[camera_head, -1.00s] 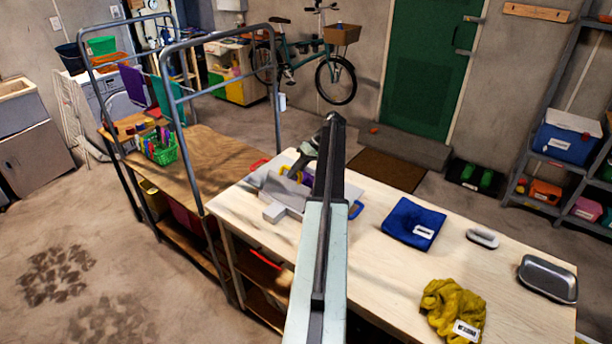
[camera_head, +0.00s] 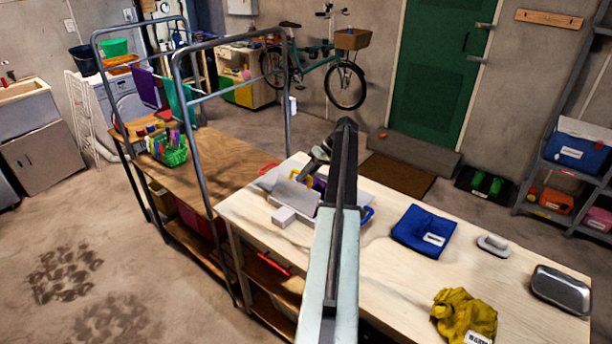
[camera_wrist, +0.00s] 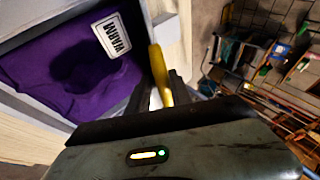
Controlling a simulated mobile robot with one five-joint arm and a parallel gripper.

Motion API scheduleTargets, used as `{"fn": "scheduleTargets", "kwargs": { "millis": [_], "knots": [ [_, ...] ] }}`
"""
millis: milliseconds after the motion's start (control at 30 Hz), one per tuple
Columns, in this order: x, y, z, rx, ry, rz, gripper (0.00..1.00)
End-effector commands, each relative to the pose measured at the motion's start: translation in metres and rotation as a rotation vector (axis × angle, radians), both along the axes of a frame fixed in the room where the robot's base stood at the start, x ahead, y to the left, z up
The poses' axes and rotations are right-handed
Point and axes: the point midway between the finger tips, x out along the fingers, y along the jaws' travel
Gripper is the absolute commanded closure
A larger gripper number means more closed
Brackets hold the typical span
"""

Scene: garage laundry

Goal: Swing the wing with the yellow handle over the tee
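The purple tee (camera_wrist: 65,80) lies in the upper left of the wrist view, with a white WARM label on it. It rests against pale grey board panels. The yellow handle (camera_wrist: 159,70) stands out beside the tee, right at the dark fingers of my gripper (camera_wrist: 166,92). Whether the fingers are closed on it is not clear. In the head view, the grey folding board (camera_head: 293,193) sits at the left end of the pale table, with my gripper (camera_head: 317,160) over it. My arm hides much of the board and the tee there.
On the pale table (camera_head: 385,275), a blue folded cloth (camera_head: 421,226), a white-handled item (camera_head: 493,243), a yellow cloth (camera_head: 462,308) and a metal tray (camera_head: 560,289) lie to the right. A railed wooden bench (camera_head: 205,165) with a green basket (camera_head: 172,153) adjoins on the left.

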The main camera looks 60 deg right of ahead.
Motion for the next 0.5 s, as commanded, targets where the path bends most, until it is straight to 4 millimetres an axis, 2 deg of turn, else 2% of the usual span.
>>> {"fn": "scheduleTargets", "kwargs": {
  "millis": [167,400,500],
  "knots": [
    [-0.008,-0.010,0.019,-0.001,0.000,-0.002,0.75],
    [-0.028,-0.032,0.057,0.000,0.000,-0.001,0.75],
    [-0.032,-0.037,0.062,0.000,-0.001,0.000,0.75]
  ]
}}
